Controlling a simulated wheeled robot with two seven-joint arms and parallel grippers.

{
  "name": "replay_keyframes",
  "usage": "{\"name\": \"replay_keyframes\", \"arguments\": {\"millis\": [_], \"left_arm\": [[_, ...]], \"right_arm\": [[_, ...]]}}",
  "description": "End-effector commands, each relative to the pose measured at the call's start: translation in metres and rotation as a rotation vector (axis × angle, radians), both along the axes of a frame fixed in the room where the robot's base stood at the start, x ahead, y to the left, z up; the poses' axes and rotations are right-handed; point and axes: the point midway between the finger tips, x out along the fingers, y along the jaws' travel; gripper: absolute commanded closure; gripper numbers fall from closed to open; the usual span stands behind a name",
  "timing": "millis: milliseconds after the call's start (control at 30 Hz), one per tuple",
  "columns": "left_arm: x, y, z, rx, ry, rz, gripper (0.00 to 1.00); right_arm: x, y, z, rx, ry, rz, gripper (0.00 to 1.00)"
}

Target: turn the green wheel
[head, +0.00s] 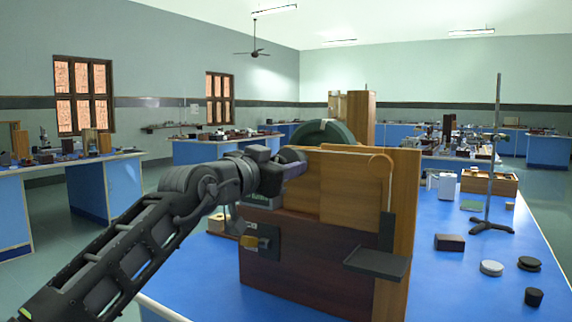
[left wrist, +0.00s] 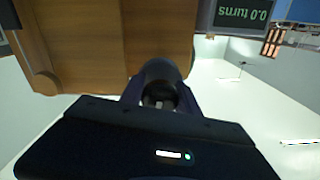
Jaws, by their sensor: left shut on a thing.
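The green wheel (head: 326,131) shows only as a dark green arc above the top edge of the wooden apparatus (head: 345,185); its lower part is hidden. My left gripper (head: 291,161) is at the upper left of the apparatus, just left of and below the visible arc. In the left wrist view the gripper (left wrist: 160,97) is shut on a dark rounded knob (left wrist: 158,72). I cannot tell how this knob joins the wheel. A small display (left wrist: 243,15), upside down in that view, reads 0.0 turns. My right gripper is not in view.
The apparatus stands on a blue bench (head: 460,285). A dark shelf (head: 377,263) juts from its front right.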

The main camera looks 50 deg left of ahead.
Motion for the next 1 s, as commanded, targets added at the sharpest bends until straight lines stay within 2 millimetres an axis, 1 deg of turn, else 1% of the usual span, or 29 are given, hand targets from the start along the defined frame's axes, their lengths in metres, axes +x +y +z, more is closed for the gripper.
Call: {"name": "replay_keyframes", "arguments": {"millis": [67, 100, 333, 567, 667, 767, 867, 1000], "left_arm": [[0.001, -0.001, -0.002, 0.000, 0.004, -0.002, 1.00], [0.001, -0.001, -0.001, 0.000, 0.004, -0.002, 0.61], [0.001, 0.000, -0.001, 0.001, 0.002, -0.001, 0.42], [0.000, 0.000, 0.000, 0.002, 0.002, 0.000, 0.42], [-0.003, -0.001, 0.000, 0.001, 0.000, 0.001, 0.42], [-0.011, -0.003, 0.000, 0.001, 0.001, 0.002, 0.42], [-0.024, -0.008, 0.000, 0.001, 0.000, 0.002, 0.42], [-0.047, -0.016, 0.001, 0.000, -0.001, 0.001, 0.42]], "right_arm": [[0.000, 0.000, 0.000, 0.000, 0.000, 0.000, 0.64], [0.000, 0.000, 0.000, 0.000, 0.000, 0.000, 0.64], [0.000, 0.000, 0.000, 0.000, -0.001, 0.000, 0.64], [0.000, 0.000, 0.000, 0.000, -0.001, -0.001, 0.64], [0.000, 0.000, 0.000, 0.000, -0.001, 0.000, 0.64], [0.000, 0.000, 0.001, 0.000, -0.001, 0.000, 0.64], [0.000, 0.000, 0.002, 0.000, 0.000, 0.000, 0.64], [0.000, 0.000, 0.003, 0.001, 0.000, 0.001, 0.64]]}}
